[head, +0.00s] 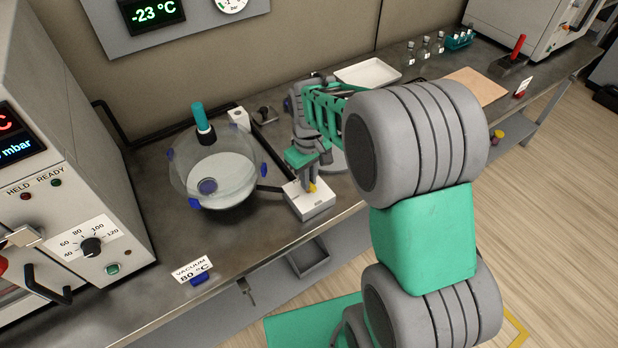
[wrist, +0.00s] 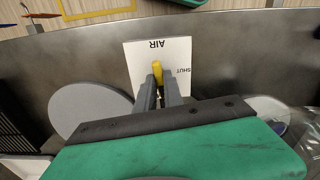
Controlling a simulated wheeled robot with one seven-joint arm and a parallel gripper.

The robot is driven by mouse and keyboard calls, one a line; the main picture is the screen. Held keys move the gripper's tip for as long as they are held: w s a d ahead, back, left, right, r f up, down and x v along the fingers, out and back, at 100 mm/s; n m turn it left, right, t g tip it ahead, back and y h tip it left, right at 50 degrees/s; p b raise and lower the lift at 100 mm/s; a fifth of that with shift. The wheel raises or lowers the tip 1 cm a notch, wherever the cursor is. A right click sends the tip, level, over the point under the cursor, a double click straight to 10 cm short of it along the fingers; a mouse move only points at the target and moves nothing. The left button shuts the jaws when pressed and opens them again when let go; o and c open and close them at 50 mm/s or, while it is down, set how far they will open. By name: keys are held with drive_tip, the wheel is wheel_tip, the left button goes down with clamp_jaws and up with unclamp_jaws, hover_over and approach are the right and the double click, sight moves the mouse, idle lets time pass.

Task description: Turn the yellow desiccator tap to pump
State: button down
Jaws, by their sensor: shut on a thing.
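The yellow desiccator tap (head: 312,188) sits on top of a white block (head: 308,206) near the front edge of the bench. My gripper (head: 310,180) reaches down onto it and is shut on it. In the wrist view the tap (wrist: 157,68) shows between my two fingertips (wrist: 157,80), its visible end toward the AIR label. The white block (wrist: 135,62) carries AIR at its far edge and SHUT at the right. I see no pump label; the fingers hide part of the block. The glass desiccator (head: 218,172) stands left of the block, joined by a dark tube.
An oven with dials (head: 92,246) stands at the left. A VACUUM 80 °C sign (head: 191,269) lies at the bench's front edge. A grey disc (wrist: 90,112) lies beside the block. A white tray (head: 367,73) is behind my arm. The bench front between sign and block is clear.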

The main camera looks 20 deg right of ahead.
drive_tip(key=shift+r+m, duration=0.1)
drive_tip(key=shift+m, duration=0.6)
drive_tip(key=shift+w, duration=0.1)
drive_tip(key=c, duration=1.5)
unclamp_jaws()
drive_tip(key=shift+o, duration=0.2)
wheel_tip(320, 180, up, 8)
drive_tip(key=shift+f+b, duration=0.15)
drive_tip(key=shift+b, duration=0.25)
